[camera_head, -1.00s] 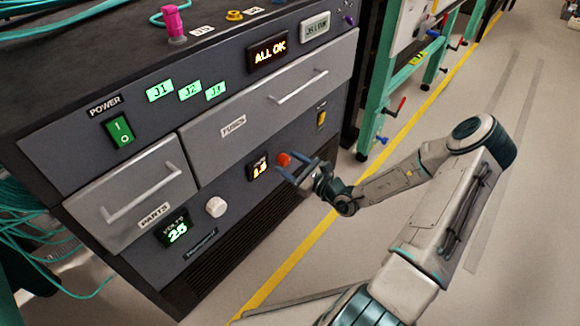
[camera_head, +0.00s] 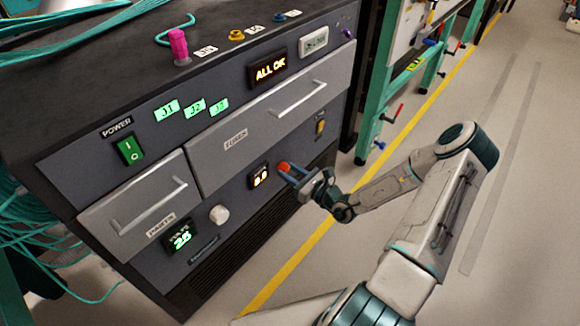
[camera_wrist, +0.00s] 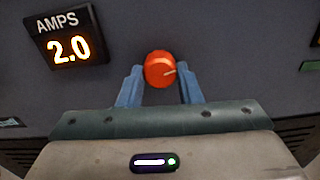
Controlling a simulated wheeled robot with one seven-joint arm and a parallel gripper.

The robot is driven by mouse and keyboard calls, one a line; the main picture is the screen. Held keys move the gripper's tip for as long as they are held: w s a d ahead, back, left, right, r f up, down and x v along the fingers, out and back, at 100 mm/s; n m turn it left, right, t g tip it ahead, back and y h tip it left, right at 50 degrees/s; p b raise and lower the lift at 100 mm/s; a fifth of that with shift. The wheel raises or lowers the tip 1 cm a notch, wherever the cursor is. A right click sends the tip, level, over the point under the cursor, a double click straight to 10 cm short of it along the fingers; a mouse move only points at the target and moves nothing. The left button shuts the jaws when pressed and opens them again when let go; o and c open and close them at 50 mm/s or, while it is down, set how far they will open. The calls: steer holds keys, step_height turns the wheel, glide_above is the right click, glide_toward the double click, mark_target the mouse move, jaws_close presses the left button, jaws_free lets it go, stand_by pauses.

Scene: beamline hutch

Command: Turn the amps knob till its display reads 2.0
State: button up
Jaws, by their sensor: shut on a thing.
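The orange-red amps knob (camera_wrist: 159,70) is on the dark front panel, with a pale pointer line aimed to the right in the wrist view. It also shows in the head view (camera_head: 284,167). My gripper (camera_wrist: 160,84) has its two blue fingers on either side of the knob and is shut on it. The amps display (camera_wrist: 66,42) is left of the knob and reads 2.0 in the wrist view. In the head view this display (camera_head: 260,177) is small and hard to read.
The volts display (camera_head: 180,239) reads about 25, with a white knob (camera_head: 219,214) beside it. The fuses drawer (camera_head: 240,135) and parts drawer (camera_head: 125,210) are closed. A green power switch (camera_head: 130,149) is at the left. Open floor lies to the right.

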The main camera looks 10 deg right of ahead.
steer(key=shift+m, duration=0.3)
steer(key=o, duration=1)
steer(key=shift+c, duration=0.2)
steer(key=p+v, duration=0.3)
steer(key=v, duration=1)
steer(key=shift+s+d+p, duration=0.2)
steer(key=shift+s+p, duration=0.1)
steer(key=shift+s, duration=0.1)
